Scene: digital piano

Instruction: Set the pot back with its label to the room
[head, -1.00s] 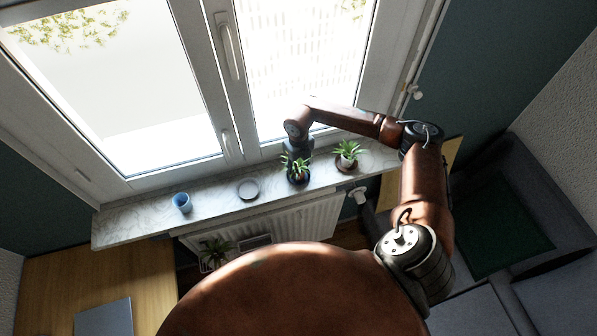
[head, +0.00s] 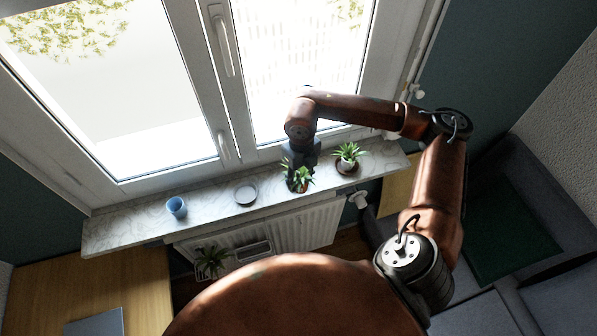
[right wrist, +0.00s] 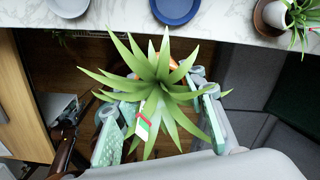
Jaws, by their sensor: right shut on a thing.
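My right gripper (head: 299,172) is shut on a potted plant with spiky green leaves (head: 301,181), held at the front edge of the windowsill. In the right wrist view the leaves (right wrist: 160,78) fan out between the two fingers of the gripper (right wrist: 161,98) and hide most of the pot. A bit of orange (right wrist: 166,61) shows behind the leaves. A small tag in red, white and green (right wrist: 146,121) shows among the lower leaves; I cannot tell which way the pot's label faces. An empty round saucer (head: 246,192) lies on the sill to the left.
The marble windowsill (head: 212,204) also holds a blue cup (head: 176,207) at left and a second potted plant (head: 348,155) on a brown saucer, close right of the held plant. The window (head: 140,90) stands behind. A radiator (head: 300,228) is below.

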